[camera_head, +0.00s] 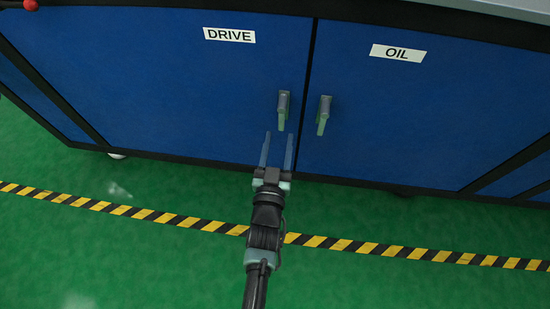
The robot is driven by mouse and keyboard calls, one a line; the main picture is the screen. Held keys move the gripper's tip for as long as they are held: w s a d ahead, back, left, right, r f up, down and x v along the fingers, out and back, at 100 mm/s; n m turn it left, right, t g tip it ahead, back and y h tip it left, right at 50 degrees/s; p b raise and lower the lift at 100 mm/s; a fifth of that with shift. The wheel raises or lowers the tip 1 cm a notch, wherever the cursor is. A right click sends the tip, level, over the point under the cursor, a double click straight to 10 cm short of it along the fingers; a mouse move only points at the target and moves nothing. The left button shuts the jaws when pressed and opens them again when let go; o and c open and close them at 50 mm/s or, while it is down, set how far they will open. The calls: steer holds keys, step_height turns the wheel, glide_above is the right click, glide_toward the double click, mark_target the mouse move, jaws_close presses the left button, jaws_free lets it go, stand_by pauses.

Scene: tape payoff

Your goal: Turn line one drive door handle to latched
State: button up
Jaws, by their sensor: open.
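The drive door (190,90) is a blue panel on the left, marked by a white DRIVE label (229,35). It looks closed. Its grey handle (283,107) sits near the door's right edge and hangs roughly vertical, with its lower end pointing down. My gripper (278,136) is open and empty, its two long fingers pointing up toward the cabinet. The fingertips appear just below and slightly left of the drive handle. I cannot tell how far they are from the door, and no contact shows.
The blue oil door (420,110) stands to the right, with an OIL label (398,53) and a similar handle (324,115) close to the drive handle. A yellow and black floor stripe (150,216) crosses the green floor (120,260), which is clear. A red knob (30,5) is at top left.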

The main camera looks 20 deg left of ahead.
steer(key=p+v, duration=0.1)
steer(key=v, duration=0.5)
steer(key=shift+s, duration=0.35)
steer(key=shift+d, duration=0.1)
